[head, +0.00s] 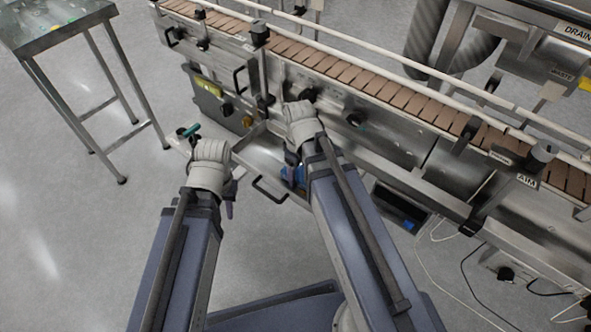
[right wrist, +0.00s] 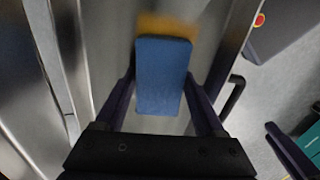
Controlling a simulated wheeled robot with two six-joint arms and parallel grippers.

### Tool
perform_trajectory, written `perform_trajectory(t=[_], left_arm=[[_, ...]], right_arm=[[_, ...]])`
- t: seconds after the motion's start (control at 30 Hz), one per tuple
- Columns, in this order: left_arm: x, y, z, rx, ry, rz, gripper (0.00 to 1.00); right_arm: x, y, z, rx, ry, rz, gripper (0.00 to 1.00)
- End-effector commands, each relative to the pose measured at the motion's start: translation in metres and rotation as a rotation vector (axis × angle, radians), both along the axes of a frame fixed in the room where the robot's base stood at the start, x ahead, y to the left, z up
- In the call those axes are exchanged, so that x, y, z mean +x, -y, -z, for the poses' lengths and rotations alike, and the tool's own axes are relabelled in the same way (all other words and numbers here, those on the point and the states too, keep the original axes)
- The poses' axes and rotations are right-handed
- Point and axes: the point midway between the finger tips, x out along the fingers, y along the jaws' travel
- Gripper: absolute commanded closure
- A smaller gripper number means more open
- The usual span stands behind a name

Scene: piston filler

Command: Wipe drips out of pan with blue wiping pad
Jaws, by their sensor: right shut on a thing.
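The blue wiping pad (right wrist: 163,75) is between the two fingers of my right gripper (right wrist: 163,95), which is shut on it. In the head view the pad (head: 293,176) shows partly behind my right gripper (head: 290,165), over the metal pan (head: 262,152). In the right wrist view an orange-yellow drip patch (right wrist: 168,24) lies at the pad's far end on the pan floor (right wrist: 112,30). Whether the pad touches the floor is unclear. My left gripper (head: 229,200) is left of the pan; its fingers are mostly hidden by its wrist.
The pan's black handle (head: 268,190) faces my side. The conveyor machine (head: 350,110) stands behind the pan. A small teal item (head: 188,130) is beyond my left wrist. A metal table (head: 60,30) stands at the far left, with open floor in front of it.

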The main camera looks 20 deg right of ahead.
Motion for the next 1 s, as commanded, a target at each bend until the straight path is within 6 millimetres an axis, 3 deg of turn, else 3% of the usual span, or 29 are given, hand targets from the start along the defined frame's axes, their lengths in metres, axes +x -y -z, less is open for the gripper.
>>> perform_trajectory(t=[0.53,1.0], left_arm=[[0.000,0.000,0.003,0.000,0.000,0.000,0.73],[0.000,0.000,0.002,0.000,0.000,0.000,0.73]], right_arm=[[-0.027,0.019,0.003,0.000,0.000,0.001,0.81],[-0.022,0.017,0.002,0.000,0.000,-0.001,0.81]])
